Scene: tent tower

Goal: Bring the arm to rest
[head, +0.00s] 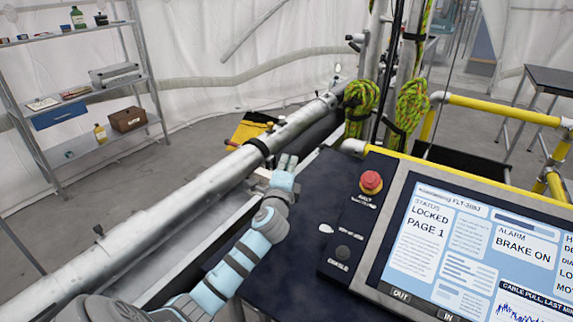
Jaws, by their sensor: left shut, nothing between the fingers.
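My left arm comes in from the bottom left, pale blue with dark bands, and reaches up over the dark console top. Its gripper (287,163) is at the far end of the arm, shut and empty, above the left edge of the console (305,196). It is close to the large grey pipe (200,188) on its left. My right gripper is not in view.
A control panel (480,250) with a lit screen reads "LOCKED" and "BRAKE ON". A red stop button (371,182) stands beside it. Yellow rails (500,109) and green rope coils (362,98) are beyond. A loaded shelf (85,90) stands at left.

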